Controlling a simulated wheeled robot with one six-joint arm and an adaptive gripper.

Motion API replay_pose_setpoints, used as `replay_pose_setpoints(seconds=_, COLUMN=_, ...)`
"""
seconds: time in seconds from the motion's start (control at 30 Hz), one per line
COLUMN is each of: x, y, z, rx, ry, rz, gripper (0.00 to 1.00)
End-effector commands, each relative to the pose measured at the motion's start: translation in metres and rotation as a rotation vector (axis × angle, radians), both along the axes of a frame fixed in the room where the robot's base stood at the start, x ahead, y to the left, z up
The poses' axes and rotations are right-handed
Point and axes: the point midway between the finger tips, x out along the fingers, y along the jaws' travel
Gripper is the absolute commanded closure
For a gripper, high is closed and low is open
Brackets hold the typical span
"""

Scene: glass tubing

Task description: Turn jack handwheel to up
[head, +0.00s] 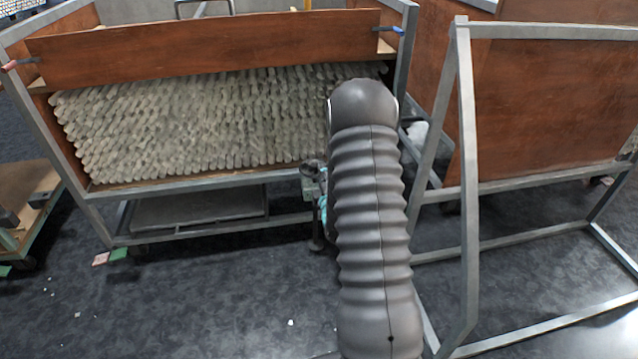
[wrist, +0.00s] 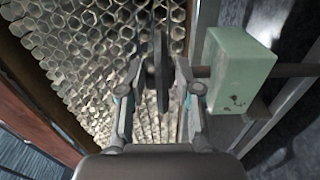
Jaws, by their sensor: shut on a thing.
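The jack handwheel (wrist: 163,62) shows in the wrist view as dark, thin pieces seen nearly edge-on, at the upper middle. My gripper (wrist: 160,88) is around it from below, one finger on each side, shut on it. A shaft runs right from beside the wheel to a pale green block (wrist: 238,72) and out past it. The wheel's full rim and its turn position cannot be told. In the head view my thick ribbed arm hides the gripper and the wheel; only a small grey and teal part (head: 314,183) shows at its left edge.
A metal-framed cart (head: 205,182) with wooden boards holds many stacked glass tubes (head: 200,125), close behind the gripper. An empty-looking frame with a wooden panel (head: 560,105) stands at the right. Dark floor (head: 210,290) is clear at front left, with small bits on it.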

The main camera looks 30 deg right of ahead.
Motion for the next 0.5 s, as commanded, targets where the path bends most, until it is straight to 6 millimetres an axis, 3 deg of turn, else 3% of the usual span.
replay_pose_setpoints(seconds=0.5, x=0.007, y=-0.019, z=-0.002, rx=-0.004, ry=0.001, rz=0.430, gripper=1.00)
